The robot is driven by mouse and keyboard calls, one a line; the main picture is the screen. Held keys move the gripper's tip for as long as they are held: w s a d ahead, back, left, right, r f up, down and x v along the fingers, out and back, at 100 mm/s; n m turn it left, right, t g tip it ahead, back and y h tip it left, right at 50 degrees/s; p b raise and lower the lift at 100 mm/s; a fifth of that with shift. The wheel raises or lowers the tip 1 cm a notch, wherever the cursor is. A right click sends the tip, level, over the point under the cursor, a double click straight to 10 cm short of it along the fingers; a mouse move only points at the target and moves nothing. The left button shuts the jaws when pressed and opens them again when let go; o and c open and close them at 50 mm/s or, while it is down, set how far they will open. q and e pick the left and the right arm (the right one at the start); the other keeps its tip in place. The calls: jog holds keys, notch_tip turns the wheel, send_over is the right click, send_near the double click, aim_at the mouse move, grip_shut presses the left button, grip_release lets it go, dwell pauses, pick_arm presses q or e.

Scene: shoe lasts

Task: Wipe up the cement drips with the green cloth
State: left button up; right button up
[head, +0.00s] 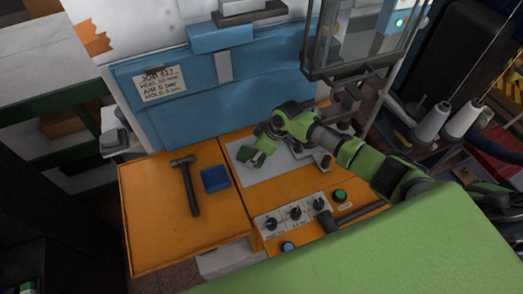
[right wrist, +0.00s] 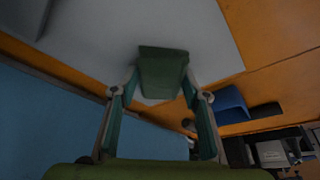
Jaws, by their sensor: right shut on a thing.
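My right gripper (head: 259,149) comes in from the right over a pale grey plate (head: 277,171) on the orange bench. It is shut on the green cloth (head: 246,154), which is folded into a small block. In the right wrist view the cloth (right wrist: 163,72) sits between the two fingertips, with the plate's surface (right wrist: 205,35) behind it. The cloth is at or just above the plate; I cannot tell whether it touches. I cannot make out any cement drips; the gripper and arm hide part of the plate. My left gripper is not in view.
A hammer (head: 187,186) and a blue square piece (head: 215,179) lie left of the plate. A knob panel (head: 295,212) and green button (head: 340,195) are in front. A blue panel (head: 195,95) stands behind, and a clear-sided frame (head: 350,40) hangs at the back right.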

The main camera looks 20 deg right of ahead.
jog(key=shift+s+f, duration=0.2)
notch_tip(320, 180, up, 4)
jog(key=p, duration=0.3)
jog(key=shift+w+f, duration=0.15)
jog(key=shift+f, duration=0.1)
jog(key=shift+r, duration=1.3)
jog(key=shift+r, duration=0.1)
jog(key=shift+r, duration=1.45)
